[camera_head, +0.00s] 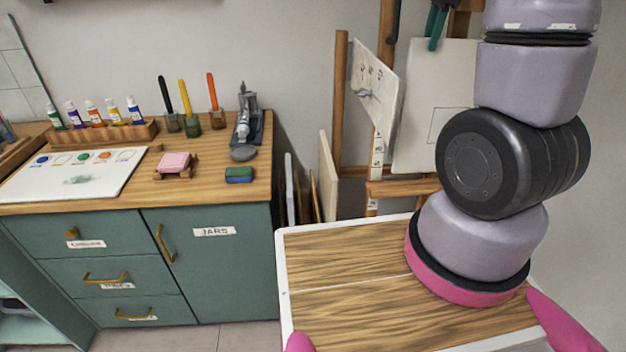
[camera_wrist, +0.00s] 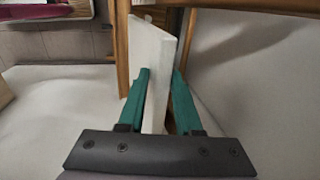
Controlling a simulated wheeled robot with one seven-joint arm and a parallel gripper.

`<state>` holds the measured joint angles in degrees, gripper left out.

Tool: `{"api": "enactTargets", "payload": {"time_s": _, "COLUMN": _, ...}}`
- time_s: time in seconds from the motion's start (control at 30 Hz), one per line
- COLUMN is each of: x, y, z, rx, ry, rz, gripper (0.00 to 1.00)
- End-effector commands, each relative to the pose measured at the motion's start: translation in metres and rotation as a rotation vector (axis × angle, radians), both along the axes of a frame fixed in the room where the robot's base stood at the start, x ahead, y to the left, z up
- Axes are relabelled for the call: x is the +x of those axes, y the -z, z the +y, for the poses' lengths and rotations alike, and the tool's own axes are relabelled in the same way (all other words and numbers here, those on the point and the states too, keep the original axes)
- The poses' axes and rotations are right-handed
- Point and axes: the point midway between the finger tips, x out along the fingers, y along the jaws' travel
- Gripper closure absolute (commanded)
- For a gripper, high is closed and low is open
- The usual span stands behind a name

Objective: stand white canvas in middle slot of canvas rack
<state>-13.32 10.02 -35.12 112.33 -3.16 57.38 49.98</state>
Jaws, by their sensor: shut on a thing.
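My gripper's teal fingers (camera_head: 436,28) show at the top of the head view, at the upper edge of a white canvas (camera_head: 425,125) with a thin rectangle outline. In the wrist view my gripper (camera_wrist: 160,85) is shut on the thin white canvas (camera_wrist: 150,55), one finger on each face. The canvas is held on edge and extends away from the fingers. Several upright panels (camera_head: 327,175) stand on edge between the cabinet and the easel. The canvas rack and its middle slot cannot be clearly made out.
A wooden easel (camera_head: 341,85) with a marked sheet (camera_head: 375,85) stands by the wall, close to the held canvas. A teal cabinet (camera_head: 205,255) with paints and brushes is at left. My wood-topped deck (camera_head: 340,265) is bare in front.

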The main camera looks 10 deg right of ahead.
Motion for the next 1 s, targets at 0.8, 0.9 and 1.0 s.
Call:
{"api": "enactTargets", "payload": {"time_s": 0.8, "x": -0.024, "y": -0.008, "z": 0.001, "rx": 0.0, "ry": -0.001, "rz": -0.004, "gripper": 1.0}}
{"api": "enactTargets", "payload": {"time_s": 0.9, "x": -0.03, "y": -0.009, "z": 0.002, "rx": 0.0, "ry": -0.001, "rz": -0.003, "gripper": 1.0}}
{"api": "enactTargets", "payload": {"time_s": 1.0, "x": -0.036, "y": -0.011, "z": 0.002, "rx": 0.0, "ry": -0.001, "rz": -0.003, "gripper": 1.0}}
